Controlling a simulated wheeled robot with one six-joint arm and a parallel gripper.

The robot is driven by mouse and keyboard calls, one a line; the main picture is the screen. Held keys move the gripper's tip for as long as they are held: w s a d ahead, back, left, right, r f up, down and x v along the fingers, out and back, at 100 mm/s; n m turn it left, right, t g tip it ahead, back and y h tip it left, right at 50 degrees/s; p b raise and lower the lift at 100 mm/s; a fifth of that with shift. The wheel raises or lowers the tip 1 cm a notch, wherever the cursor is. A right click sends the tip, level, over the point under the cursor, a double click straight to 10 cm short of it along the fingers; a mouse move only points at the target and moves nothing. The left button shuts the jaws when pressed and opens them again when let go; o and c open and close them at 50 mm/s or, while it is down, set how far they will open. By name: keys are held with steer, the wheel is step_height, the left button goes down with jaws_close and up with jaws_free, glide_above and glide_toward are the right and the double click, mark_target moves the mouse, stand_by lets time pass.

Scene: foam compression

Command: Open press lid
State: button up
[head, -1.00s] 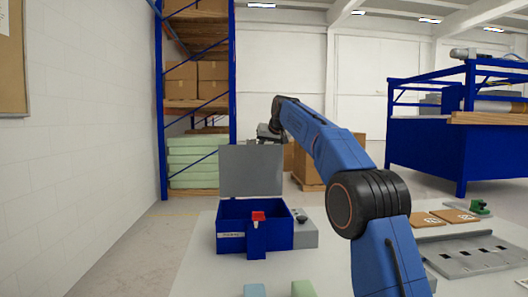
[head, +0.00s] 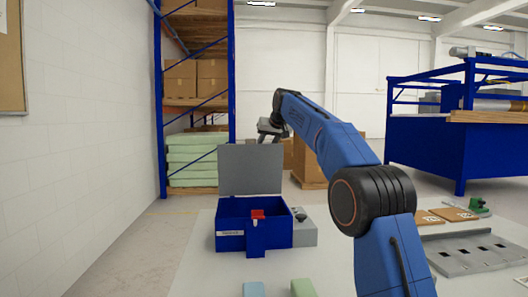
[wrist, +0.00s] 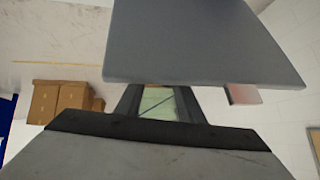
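The press is a blue box (head: 232,240) on the table, with a red part (head: 257,214) at its front. Its grey lid (head: 250,170) stands upright at the back of the box, raised open. My gripper (head: 268,131) is just above the lid's upper right corner in the head view; whether it touches the lid is unclear there. In the wrist view the lid (wrist: 205,45) is a large grey panel above the fingers. My gripper (wrist: 158,92) shows two fingers apart with a gap between them, and nothing is held.
A grey unit with a knob (head: 303,226) sits right of the box. Blue (head: 254,289) and green (head: 302,287) blocks lie at the near table edge. A grey slotted plate (head: 475,255) and brown boards (head: 458,214) lie right. Bare table (head: 345,265) lies between.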

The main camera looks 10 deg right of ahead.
steer(key=v, duration=1.5)
steer(key=shift+s, duration=0.15)
